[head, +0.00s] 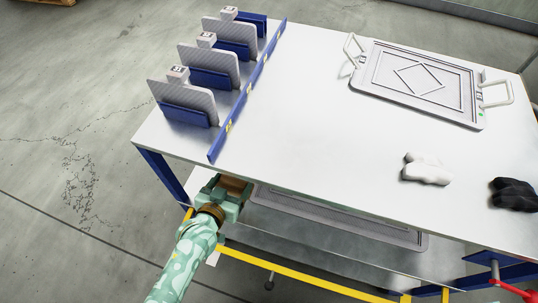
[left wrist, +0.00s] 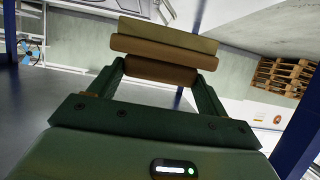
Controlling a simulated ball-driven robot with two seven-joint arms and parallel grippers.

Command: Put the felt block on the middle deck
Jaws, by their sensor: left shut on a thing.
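My left gripper (head: 228,190) is shut on a brown felt block (head: 236,184) at the near left edge of the table's top deck (head: 300,120). In the left wrist view the block (left wrist: 165,48) shows tan and brown layers between the two dark green fingers (left wrist: 160,78). Below the top deck is a lower metal deck (head: 320,252), which looks like the middle deck; much of it is hidden under the top. Whether the block touches any deck I cannot tell. My right gripper is not in view.
A grey tray (head: 408,238) lies on the lower deck, partly hidden. A yellow rail (head: 300,283) runs along the front below. The top deck holds a framed tray (head: 425,80), a white piece (head: 426,170), a black piece (head: 513,193) and grey plates in blue holders (head: 184,101).

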